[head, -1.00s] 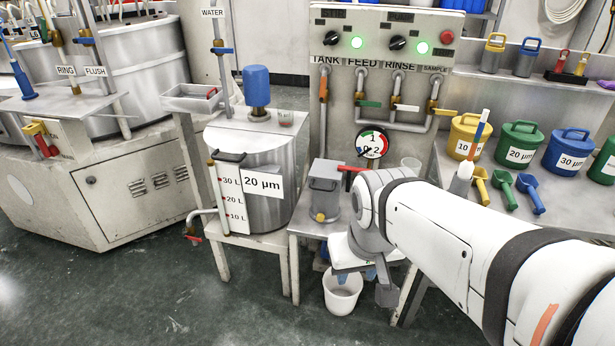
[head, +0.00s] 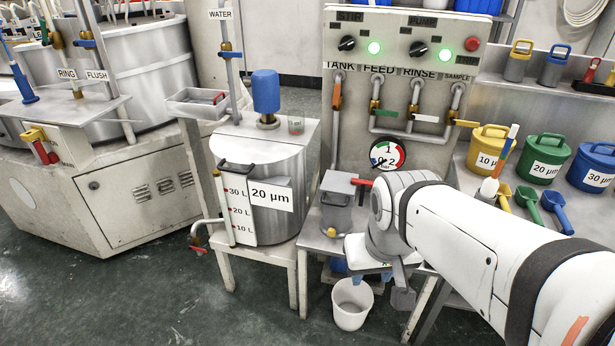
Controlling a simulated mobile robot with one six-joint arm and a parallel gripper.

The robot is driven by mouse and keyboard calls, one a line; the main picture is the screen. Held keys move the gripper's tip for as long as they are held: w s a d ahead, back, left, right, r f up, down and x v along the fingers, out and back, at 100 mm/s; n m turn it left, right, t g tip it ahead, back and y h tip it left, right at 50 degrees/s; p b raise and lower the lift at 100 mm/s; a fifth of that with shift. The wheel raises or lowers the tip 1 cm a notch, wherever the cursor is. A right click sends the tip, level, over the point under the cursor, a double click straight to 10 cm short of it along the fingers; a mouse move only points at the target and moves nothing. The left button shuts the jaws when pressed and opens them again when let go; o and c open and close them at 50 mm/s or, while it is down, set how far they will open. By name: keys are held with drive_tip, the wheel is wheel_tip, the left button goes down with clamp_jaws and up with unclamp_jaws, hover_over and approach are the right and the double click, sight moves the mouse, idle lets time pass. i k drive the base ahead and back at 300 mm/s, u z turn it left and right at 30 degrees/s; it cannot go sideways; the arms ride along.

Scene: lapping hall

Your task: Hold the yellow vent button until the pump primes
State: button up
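The yellow vent button (head: 331,232) is a small yellow spot low on the front of the grey pump housing (head: 336,205), on the small table right of the tank. My gripper (head: 372,277) is in front of that table, to the right of the button and lower in the picture, apart from it. Its blue tips hang below the white wrist part, above the white bucket. Whether they are open or shut is too small to tell. A round gauge (head: 387,155) with green and red bands is on the panel behind; its needle is hard to read.
A steel tank (head: 275,165) marked 20 µm stands left of the pump. A white bucket (head: 352,304) is on the floor below my wrist. A red lever (head: 361,182) is beside the housing. Coloured lidded pots (head: 543,158) stand on the right bench. Floor is clear at front left.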

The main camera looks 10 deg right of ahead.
sight(332, 232)
drive_tip(key=i, duration=0.75)
drive_tip(key=z, duration=1.15)
drive_tip(key=k, duration=1.35)
drive_tip(key=u, duration=0.9)
drive_tip(key=i, duration=1)
drive_tip(key=u, duration=0.05)
